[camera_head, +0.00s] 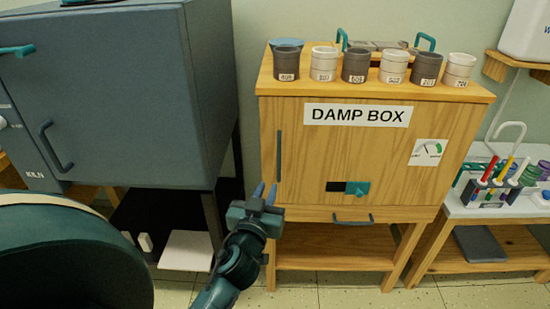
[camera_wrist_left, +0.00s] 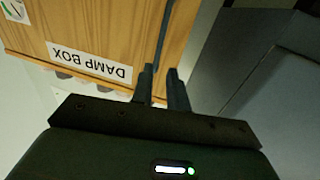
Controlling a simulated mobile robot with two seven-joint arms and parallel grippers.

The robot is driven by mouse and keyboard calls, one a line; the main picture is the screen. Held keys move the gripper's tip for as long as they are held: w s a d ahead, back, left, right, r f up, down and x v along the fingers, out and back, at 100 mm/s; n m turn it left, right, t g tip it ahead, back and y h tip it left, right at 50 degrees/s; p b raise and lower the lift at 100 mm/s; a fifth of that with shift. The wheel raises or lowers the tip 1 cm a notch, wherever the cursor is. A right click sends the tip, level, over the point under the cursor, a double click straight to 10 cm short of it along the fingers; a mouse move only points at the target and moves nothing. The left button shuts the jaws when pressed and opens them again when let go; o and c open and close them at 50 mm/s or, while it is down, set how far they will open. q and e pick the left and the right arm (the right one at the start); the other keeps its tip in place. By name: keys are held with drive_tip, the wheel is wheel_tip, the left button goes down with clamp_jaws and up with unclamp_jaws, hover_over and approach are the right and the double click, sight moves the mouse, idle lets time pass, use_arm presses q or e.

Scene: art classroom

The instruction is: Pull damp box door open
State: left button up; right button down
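The damp box (camera_head: 390,140) is a wooden cabinet with a "DAMP BOX" label, and its front door looks shut. A thin dark vertical handle (camera_head: 279,156) is at the door's left edge. My left gripper (camera_head: 265,192) is in front of the cabinet's left edge, near the handle's lower end. In the left wrist view its two fingers (camera_wrist_left: 162,88) are apart with a narrow gap, and the dark handle (camera_wrist_left: 164,35) runs toward that gap. I cannot tell whether the handle lies between the fingers. The right gripper is out of view.
Several labelled cups (camera_head: 325,64) stand on top of the damp box. A teal slider (camera_head: 358,188) and a drawer handle (camera_head: 352,219) are on its front. A grey kiln-like cabinet (camera_head: 110,100) stands left; a tool table (camera_head: 500,205) stands right.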

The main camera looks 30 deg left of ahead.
sight(278, 161)
use_arm(q)
drive_tip(key=x, duration=1.3)
drive_tip(key=shift+p, duration=0.4)
clamp_jaws()
